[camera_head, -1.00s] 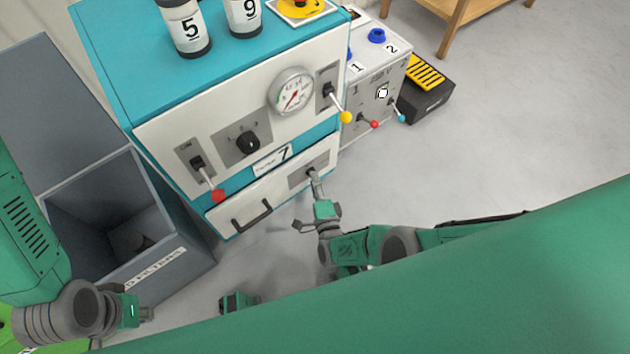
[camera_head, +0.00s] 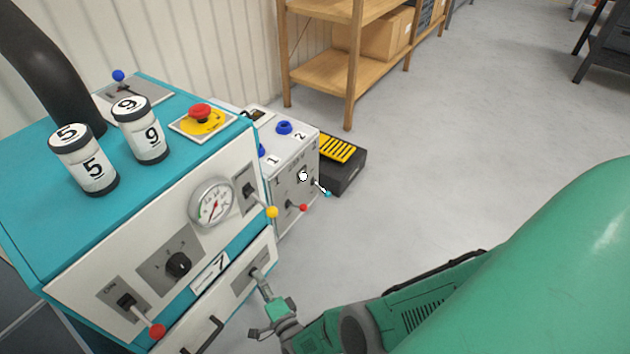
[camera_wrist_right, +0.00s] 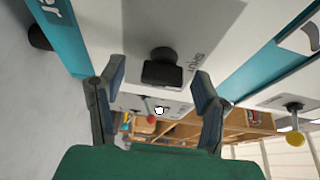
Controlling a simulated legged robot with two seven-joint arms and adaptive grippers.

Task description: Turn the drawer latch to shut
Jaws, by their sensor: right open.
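The white drawer (camera_head: 233,305) sits low in the teal machine, below a label with a 7. Its dark latch knob (camera_wrist_right: 162,70) is on a grey plate and shows in the right wrist view, ahead of and between my fingers. In the head view the latch (camera_head: 255,272) is at the drawer's right end, partly hidden by my gripper. My right gripper (camera_head: 265,289) is at the latch; it also shows in the right wrist view (camera_wrist_right: 160,85) with its fingers spread, one each side of the knob. I cannot tell whether they touch it. My left gripper is out of view.
The machine's front has a red-ball lever (camera_head: 157,331), a black dial (camera_head: 178,264), a gauge (camera_head: 212,202) and a yellow-ball lever (camera_head: 272,212). A white box with small levers (camera_head: 292,180) stands beside it. The floor (camera_head: 420,180) to the right is clear.

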